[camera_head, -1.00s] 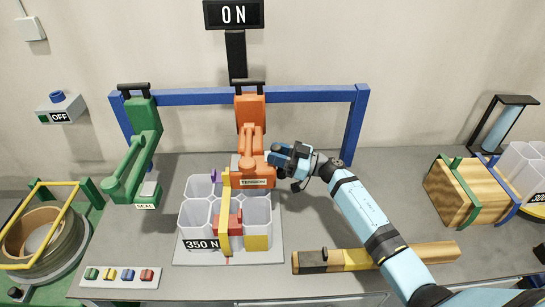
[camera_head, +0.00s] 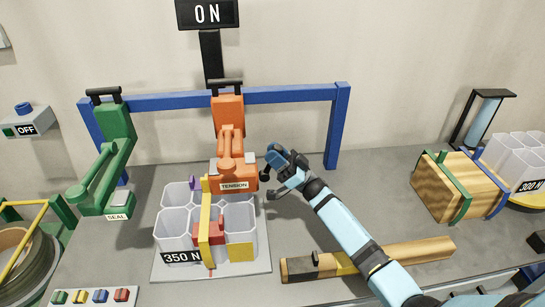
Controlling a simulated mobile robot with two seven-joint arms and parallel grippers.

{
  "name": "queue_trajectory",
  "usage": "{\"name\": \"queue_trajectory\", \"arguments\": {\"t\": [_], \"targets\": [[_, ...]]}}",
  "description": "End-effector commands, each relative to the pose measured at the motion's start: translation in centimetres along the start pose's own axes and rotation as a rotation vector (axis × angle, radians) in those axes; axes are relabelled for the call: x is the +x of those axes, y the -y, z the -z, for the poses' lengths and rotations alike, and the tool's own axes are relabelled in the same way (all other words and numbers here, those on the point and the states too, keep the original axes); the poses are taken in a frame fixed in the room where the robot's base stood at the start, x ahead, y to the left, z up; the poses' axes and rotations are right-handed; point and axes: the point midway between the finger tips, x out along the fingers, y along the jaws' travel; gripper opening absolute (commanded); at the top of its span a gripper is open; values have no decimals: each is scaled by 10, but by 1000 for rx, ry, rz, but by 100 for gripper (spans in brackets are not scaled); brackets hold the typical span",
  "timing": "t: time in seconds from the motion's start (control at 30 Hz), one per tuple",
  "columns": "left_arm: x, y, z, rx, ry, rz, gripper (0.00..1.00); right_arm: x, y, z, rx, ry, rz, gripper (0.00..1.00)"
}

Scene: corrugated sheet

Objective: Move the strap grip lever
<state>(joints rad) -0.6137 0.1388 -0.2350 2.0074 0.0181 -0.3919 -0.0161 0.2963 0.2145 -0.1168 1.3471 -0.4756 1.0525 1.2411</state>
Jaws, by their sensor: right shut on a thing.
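The orange tension tool (camera_head: 229,145), labelled TENSION, hangs from the blue rail above a block of clear hexagonal cells (camera_head: 181,224). A yellow strap (camera_head: 205,232) runs over the cells beneath it. My right gripper (camera_head: 274,164) is at the right side of the tool's lower end, shut on a small part that I take for the strap grip lever. The fingers and dark gripper parts hide most of that lever, so its exact angle cannot be told. My left gripper is not in view.
A green SEAL tool (camera_head: 112,150) hangs at left. A wooden bar (camera_head: 410,252) lies under my right forearm. A strapped wooden block (camera_head: 445,188) and more clear cells (camera_head: 515,158) stand at right. Coloured buttons (camera_head: 95,297) are at front left. The display (camera_head: 234,14) reads ON.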

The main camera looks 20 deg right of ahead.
Motion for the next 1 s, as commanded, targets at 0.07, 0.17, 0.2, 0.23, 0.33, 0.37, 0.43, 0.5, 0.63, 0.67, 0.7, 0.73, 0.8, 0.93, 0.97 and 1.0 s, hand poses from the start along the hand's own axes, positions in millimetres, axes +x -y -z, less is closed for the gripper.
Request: {"name": "queue_trajectory", "arguments": {"t": [0.07,0.17,0.2,0.23,0.33,0.37,0.43,0.5,0.63,0.67,0.7,0.73,0.8,0.93,0.97,1.0], "targets": [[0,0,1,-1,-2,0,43,-1,0,-1,3,-4,-1,0],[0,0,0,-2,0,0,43,-1,0,-1,4,-5,-1,0],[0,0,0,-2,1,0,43,-1,0,-1,4,-5,-1,0],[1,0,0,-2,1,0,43,-1,0,-1,4,-5,-1,0],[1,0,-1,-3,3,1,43,-1,0,-1,4,-5,-1,0],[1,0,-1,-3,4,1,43,-1,0,-1,4,-5,-1,0],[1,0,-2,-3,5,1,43,-1,0,-1,4,-5,-1,44],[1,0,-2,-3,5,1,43,-1,0,-1,4,-4,-1,56],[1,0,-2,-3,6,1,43,-1,0,0,3,-4,-1,56],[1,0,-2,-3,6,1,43,-1,0,0,3,-4,-1,56],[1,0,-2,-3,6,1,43,-1,0,0,3,-4,-1,56],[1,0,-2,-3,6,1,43,-1,0,0,3,-4,-1,56],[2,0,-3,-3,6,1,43,-3,0,-1,3,-4,-1,56],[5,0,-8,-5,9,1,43,-16,0,-2,4,-2,-2,56],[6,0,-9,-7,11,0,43,-21,0,-3,4,-1,-2,56],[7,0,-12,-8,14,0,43,-29,0,-3,4,-1,-3,56]]}}
